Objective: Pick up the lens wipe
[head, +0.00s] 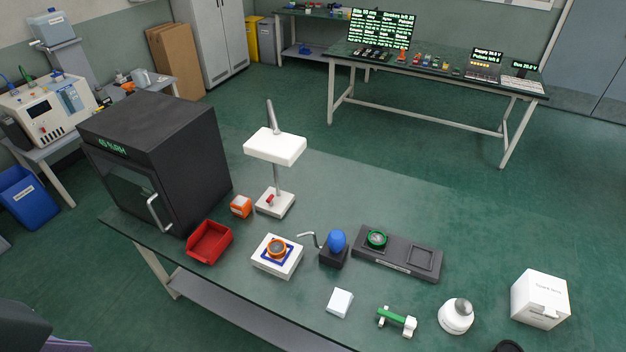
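A small white square block or folded pad (340,302) lies near the front edge of the table, in the lower middle of the head view. It is the thing that looks most like the lens wipe, but I see no label to confirm it. Nothing touches it. I can make out neither gripper in the head view.

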